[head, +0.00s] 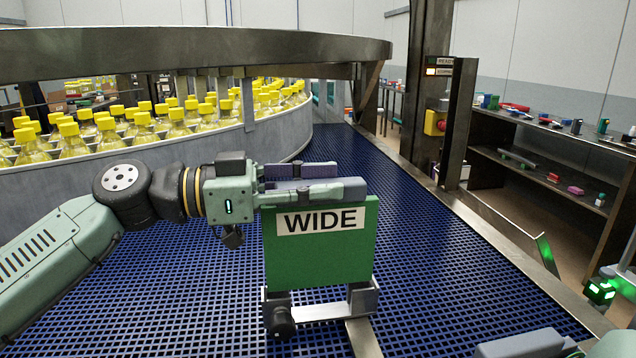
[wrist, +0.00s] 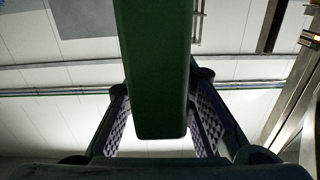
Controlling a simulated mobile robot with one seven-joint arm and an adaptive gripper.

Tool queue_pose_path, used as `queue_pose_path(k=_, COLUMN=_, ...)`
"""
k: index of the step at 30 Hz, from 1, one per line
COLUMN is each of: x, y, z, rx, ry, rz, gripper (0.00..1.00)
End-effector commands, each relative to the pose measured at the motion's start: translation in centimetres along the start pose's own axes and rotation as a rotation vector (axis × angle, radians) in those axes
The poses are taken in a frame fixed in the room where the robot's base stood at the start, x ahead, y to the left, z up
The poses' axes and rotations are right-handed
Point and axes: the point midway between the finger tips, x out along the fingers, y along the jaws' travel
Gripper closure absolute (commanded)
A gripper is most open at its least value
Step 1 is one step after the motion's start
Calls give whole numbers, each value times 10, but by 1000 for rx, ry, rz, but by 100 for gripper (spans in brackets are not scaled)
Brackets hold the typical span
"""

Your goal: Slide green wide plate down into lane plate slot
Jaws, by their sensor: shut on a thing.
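The green plate (head: 320,258), labelled WIDE, stands upright above the blue mesh conveyor. My gripper (head: 318,188) is shut on its top edge from the left, with one finger on the near face and one behind. In the wrist view the green plate (wrist: 155,75) lies between the two padded fingers (wrist: 160,125). The metal lane plate slot (head: 322,308) is a bracket with upright ends and a dark knob at its left. The plate's lower edge is at or just behind the bracket's front lip; I cannot tell how deep it sits.
A metal divider strip (head: 363,338) runs from the bracket towards the front. Several yellow-capped bottles (head: 130,125) stand behind a curved metal wall (head: 240,150) at the left. A shelf (head: 545,165) with small items is at the right. The blue conveyor (head: 450,270) right of the plate is clear.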

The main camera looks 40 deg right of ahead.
Motion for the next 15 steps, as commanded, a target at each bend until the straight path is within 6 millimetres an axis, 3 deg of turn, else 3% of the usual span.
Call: queue_pose_path(k=15, x=0, y=0, z=13, rx=0, ry=1, rz=-1, gripper=100)
